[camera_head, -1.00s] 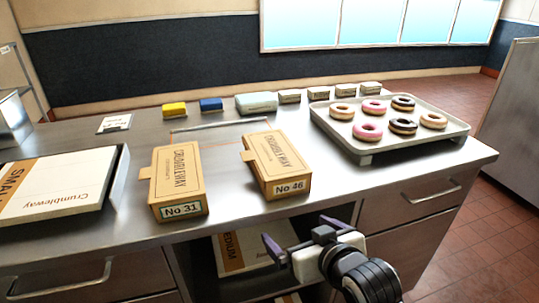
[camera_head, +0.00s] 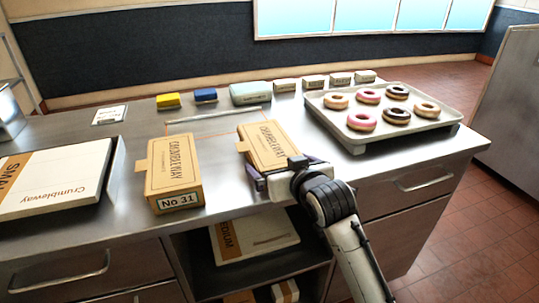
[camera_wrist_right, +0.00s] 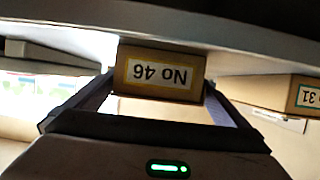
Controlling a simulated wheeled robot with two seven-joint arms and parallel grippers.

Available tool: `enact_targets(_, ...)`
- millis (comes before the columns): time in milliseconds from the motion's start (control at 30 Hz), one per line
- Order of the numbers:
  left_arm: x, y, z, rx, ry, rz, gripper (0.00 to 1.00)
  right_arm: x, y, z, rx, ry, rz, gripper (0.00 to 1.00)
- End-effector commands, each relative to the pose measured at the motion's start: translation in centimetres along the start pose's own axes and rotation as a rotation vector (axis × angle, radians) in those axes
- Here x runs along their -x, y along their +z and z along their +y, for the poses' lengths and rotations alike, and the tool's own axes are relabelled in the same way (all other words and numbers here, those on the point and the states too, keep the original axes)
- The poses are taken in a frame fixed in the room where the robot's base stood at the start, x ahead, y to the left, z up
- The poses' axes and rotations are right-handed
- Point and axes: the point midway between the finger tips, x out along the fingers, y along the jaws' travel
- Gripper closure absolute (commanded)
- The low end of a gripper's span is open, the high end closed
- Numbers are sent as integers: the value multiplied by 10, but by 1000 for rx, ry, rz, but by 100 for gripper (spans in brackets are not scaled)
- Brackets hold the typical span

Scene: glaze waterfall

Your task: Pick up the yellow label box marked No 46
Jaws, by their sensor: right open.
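The No 46 box (camera_head: 262,141) is a tan carton lying on the steel counter near its front edge. Its label is hidden by my right gripper in the head view. In the right wrist view the box (camera_wrist_right: 125,75) shows its front end, with an upside-down "No 46" label edged in yellow. My right gripper (camera_head: 276,172) is at the box's front end, open and empty. In the right wrist view its two fingers (camera_wrist_right: 160,92) appear at either side of the box end; contact cannot be told. My left gripper is not in view.
The similar No 31 box (camera_head: 174,168) lies to the left, its label edged in teal. A tray (camera_head: 436,128) of doughnuts stands at the right. A large Crumbleway box (camera_head: 60,180) is at the left. Several small blocks line the back. An open shelf (camera_head: 270,262) is below.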

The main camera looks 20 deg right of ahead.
Motion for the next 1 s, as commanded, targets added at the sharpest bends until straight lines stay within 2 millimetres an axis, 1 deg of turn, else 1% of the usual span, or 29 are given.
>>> enact_targets(33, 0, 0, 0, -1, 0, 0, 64, -6, 0, 0, -1, 0, 1, 0)
enact_targets(100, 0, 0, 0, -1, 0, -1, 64, -10, 0, 0, -1, 0, 0, 0)
enact_targets(333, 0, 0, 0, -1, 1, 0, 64, -12, 0, 0, -1, 0, 1, 0)
enact_targets(367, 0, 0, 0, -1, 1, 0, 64, -12, 0, 0, -1, 0, 1, 2)
enact_targets(400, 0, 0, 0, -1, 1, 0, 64, -12, 0, 0, -1, 0, 1, 8)
enact_targets(533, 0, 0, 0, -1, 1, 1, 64, -12, 0, 0, -1, 0, 1, 30)
enact_targets(800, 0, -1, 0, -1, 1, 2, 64, -10, -3, 0, -1, 0, 2, 30)
enact_targets(933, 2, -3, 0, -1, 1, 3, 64, -5, -18, 0, -1, 0, 5, 30)
enact_targets(1000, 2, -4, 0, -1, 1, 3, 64, 1, -32, 0, -1, -1, 8, 30)
